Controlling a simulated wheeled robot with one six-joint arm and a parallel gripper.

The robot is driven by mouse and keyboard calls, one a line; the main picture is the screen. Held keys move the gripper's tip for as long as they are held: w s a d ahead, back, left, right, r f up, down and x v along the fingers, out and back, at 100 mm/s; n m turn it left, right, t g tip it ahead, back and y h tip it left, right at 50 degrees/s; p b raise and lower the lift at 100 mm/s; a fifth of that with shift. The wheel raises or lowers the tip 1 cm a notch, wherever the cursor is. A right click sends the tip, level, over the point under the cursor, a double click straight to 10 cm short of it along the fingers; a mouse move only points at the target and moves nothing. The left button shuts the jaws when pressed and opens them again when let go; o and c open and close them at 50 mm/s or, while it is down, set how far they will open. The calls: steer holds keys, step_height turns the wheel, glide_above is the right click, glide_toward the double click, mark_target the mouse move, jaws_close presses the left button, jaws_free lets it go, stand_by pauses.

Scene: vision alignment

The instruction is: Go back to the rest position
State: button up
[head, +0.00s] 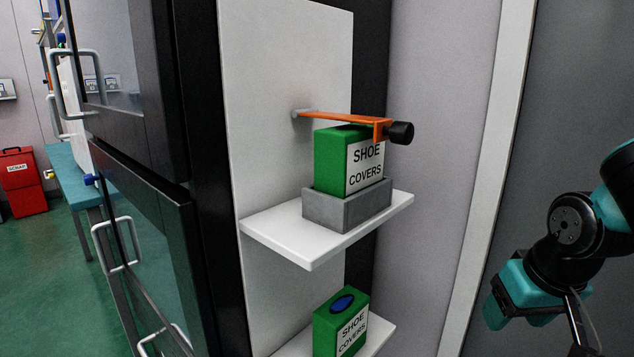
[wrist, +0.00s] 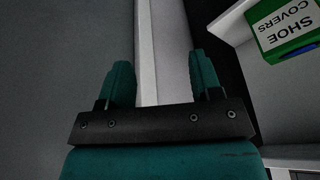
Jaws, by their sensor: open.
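My gripper shows in the wrist view (wrist: 160,85) with its two teal fingers apart and nothing between them. In the head view, my teal and black arm is at the right edge, and the gripper (head: 505,305) hangs low in front of the grey door, well apart from the shelves. The fingertips are hard to make out there. A green shoe covers box (head: 330,165) stands in a grey holder (head: 322,211) on the upper white shelf. A second green shoe covers box (head: 328,335) with a blue oval top sits on the lower shelf; a green box also shows in the wrist view (wrist: 295,45).
An orange bracket (head: 345,118) with a black camera-like end (head: 401,132) juts out over the upper box. The upper shelf (head: 290,240) sticks out from a white panel. Dark cabinet doors with handles stand at left. A red bin (head: 22,180) and teal bench are farther left.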

steer(key=s+d+f+g, duration=0.1)
steer(key=s+d+f, duration=0.1)
steer(key=s+f, duration=0.15)
steer(key=s+a+r+n+g+y, duration=0.1)
steer(key=s+a+r+n+y, duration=0.15)
steer(key=s+a+r, duration=0.4)
steer(key=s+a+r+n+g+y, duration=0.1)
steer(key=s+a+r+n, duration=0.25)
steer(key=a, duration=0.55)
step_height(320, 180, up, 13)
steer(key=p, duration=1.3)
steer(key=shift+d+n+g+p, duration=0.15)
steer(key=shift+n+g+p, duration=0.15)
steer(key=shift+p, duration=0.1)
steer(key=shift+s, duration=0.35)
steer(key=shift+r, duration=0.1)
